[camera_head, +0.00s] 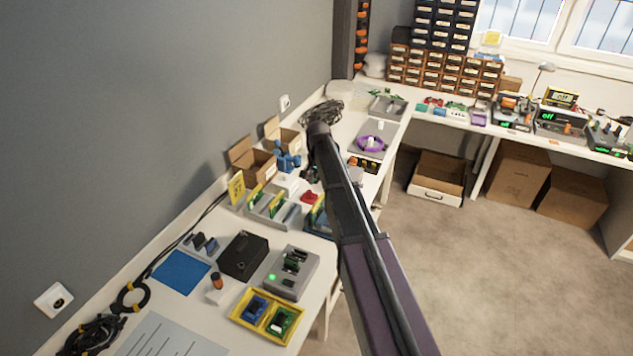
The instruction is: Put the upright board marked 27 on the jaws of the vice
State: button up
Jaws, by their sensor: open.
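A blue vice (287,158) stands on the left bench beside the open cartons. A grey slotted rack (286,215) in front of it holds several upright boards (256,194) with green faces and yellow edges. A yellow card (237,189) with dark marks stands at the rack's left end; its marks and any on the boards are too small to read surely. My arm reaches over the bench from the lower right. My gripper (310,174) shows only in part, just right of the vice, dark and partly hidden by my arm. It is open, with no board visible in it.
Open cartons (252,165) stand behind the rack. A black box (243,256), a grey fixture with a green light (292,272) and a yellow tray of boards (268,315) lie nearer. A red part (310,197) lies right of the rack. Black cable coils lie at the lower left.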

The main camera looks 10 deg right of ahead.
dwell(0.4)
jog(key=s+n, duration=0.7)
jog(key=s, duration=2.2)
jog(key=shift+s+a, duration=0.15)
jog(key=shift+a, duration=0.05)
